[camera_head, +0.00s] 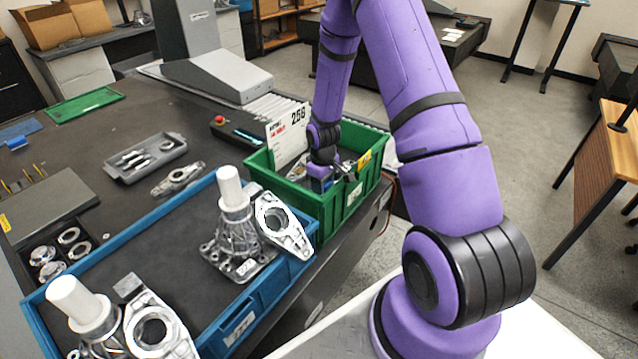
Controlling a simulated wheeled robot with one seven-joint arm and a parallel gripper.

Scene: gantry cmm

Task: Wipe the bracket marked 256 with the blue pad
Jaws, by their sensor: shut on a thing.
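A white card marked 256 (287,138) stands at the back left of a green crate (283,190). My gripper (323,183) points down inside this crate, to the right of the card. It is shut on a small blue thing, which looks like the blue pad (321,185); its fingertips are hard to make out. A grey metal part, likely the bracket (349,167), shows partly beside and behind my gripper. The crate wall and my wrist hide the rest of it. I cannot tell whether the pad touches it.
A blue tray (262,318) with metal castings and white cylinders stands in front of the crate at left. A grey tray (145,158) holds small metal parts. The dark table's edge runs close to the crate's right.

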